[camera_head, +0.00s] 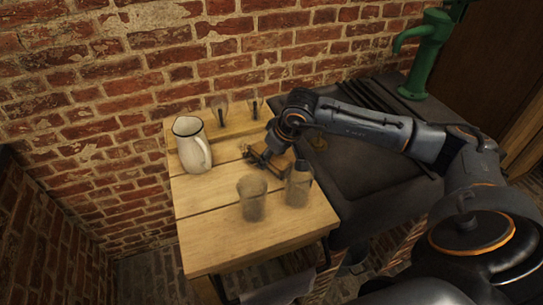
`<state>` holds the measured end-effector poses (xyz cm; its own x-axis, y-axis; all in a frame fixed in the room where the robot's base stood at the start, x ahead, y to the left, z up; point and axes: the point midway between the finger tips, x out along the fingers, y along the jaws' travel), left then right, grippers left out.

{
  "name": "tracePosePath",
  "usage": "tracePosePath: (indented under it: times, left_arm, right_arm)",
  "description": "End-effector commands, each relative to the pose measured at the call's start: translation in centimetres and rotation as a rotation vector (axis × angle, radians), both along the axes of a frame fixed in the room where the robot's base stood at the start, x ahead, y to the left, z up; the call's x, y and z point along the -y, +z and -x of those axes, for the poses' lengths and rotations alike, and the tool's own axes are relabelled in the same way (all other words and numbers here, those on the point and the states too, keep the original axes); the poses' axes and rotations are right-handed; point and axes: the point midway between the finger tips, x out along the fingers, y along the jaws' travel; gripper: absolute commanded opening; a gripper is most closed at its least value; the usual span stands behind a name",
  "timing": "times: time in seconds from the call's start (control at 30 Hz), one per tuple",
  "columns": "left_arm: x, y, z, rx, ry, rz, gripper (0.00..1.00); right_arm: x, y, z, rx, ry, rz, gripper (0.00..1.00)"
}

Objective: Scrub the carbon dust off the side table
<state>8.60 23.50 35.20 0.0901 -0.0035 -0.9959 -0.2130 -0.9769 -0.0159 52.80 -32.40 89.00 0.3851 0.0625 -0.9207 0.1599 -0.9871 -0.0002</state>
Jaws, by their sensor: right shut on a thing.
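The side table (225,240) is a light wooden plank top against the brick wall. My right gripper (262,157) is low over the middle-back of it, shut on a small brownish thing, mostly hidden by the fingers; I cannot tell its shape. A darker smudged area lies around the gripper; I cannot tell dust from shadow. My left gripper is not in view.
A white pitcher with a dark rim (192,146) stands on the table's left. A cloudy jar (251,198) and a dark-capped bottle (298,185) stand in front of the gripper. Two small glass-like items (220,110) stand at the back. A dark sink counter (365,165) with a green pump (424,50) adjoins right.

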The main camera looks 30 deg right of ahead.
Motion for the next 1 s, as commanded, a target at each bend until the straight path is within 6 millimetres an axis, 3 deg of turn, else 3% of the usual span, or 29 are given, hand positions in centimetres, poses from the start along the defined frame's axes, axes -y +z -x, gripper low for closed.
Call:
tracePosePath:
  times: [0.37,0.7,1.0]
  left_arm:
    - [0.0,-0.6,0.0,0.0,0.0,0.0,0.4]
    - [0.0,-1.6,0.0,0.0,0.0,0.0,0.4]
    - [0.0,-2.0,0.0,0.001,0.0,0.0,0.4]
  right_arm:
    - [0.0,-0.6,-0.1,0.001,0.0,0.0,0.19]
    - [0.6,-0.5,-2.7,0.002,-0.002,-0.001,0.19]
    - [0.9,-0.5,-3.8,0.001,-0.001,-0.001,0.19]
